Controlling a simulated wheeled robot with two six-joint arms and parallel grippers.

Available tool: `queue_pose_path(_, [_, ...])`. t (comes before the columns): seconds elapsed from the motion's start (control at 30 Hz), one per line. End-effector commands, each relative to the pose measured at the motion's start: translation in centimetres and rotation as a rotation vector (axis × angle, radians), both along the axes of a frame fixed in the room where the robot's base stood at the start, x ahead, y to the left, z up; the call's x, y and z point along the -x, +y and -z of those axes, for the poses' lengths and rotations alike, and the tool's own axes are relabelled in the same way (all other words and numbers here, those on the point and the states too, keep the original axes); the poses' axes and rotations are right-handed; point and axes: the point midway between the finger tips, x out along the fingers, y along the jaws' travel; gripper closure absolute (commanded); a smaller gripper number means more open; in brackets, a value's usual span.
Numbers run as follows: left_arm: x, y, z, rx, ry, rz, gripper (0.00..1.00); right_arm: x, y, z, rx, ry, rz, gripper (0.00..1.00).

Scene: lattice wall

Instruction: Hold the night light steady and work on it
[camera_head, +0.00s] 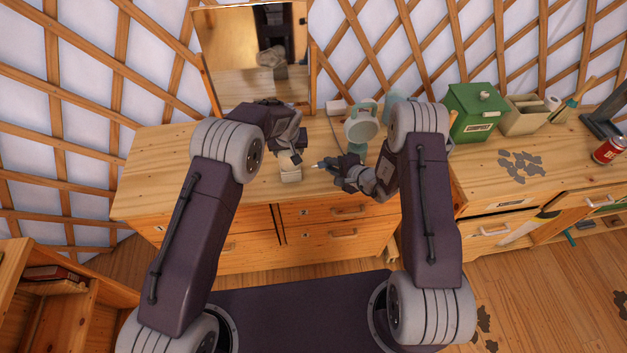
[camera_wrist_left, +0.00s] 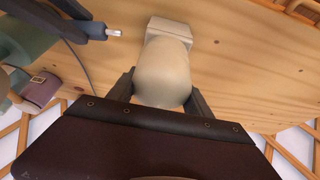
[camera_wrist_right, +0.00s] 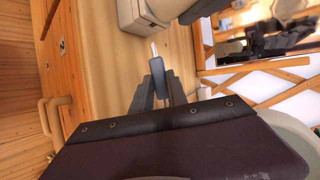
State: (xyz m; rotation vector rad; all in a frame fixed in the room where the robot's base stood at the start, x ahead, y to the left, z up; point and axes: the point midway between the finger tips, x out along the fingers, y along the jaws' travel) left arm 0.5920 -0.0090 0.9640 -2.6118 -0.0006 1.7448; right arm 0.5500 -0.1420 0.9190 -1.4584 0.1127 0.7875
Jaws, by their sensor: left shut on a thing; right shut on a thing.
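The night light (camera_head: 290,173) is a cream piece with a rounded body and a squared end, just above or on the wooden dresser top; I cannot tell which. My left gripper (camera_head: 289,153) is shut on its rounded body, as the left wrist view (camera_wrist_left: 163,72) shows. My right gripper (camera_head: 338,166) is shut on a small dark tool (camera_wrist_right: 157,72) with a pale, thin tip. The tip points toward the night light and is close to it, with a small gap in the left wrist view. The night light's far side is hidden.
A mirror (camera_head: 255,60) stands at the back of the dresser (camera_head: 150,180). A pale green lamp (camera_head: 361,125) is behind my right gripper. A green compost box (camera_head: 477,112) and a red can (camera_head: 608,150) are on the right counter. The dresser's left part is clear.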

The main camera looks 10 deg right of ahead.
Motion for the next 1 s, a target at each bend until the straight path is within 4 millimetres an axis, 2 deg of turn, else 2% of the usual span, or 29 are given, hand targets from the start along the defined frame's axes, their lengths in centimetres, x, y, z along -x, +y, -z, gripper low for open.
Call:
queue_pose_path(0.1, [0.0, 0.0, 0.0, 0.0, 0.001, 0.0, 0.81, -0.6, -2.4, 1.1, -0.018, -0.034, 0.093, 1.0])
queue_pose_path(0.2, [0.0, 0.0, 0.1, 0.0, 0.001, 0.0, 0.81, -0.8, -3.2, 1.4, -0.023, -0.048, 0.125, 1.0])
queue_pose_path(0.57, [0.1, 0.0, 0.1, 0.0, 0.002, 0.0, 0.81, -0.9, -3.5, 1.3, -0.02, -0.05, 0.133, 1.0])
queue_pose_path(1.0, [0.1, 0.0, 0.1, -0.001, 0.002, 0.0, 0.81, -0.9, 1.2, 1.3, -0.02, -0.05, 0.131, 1.0])
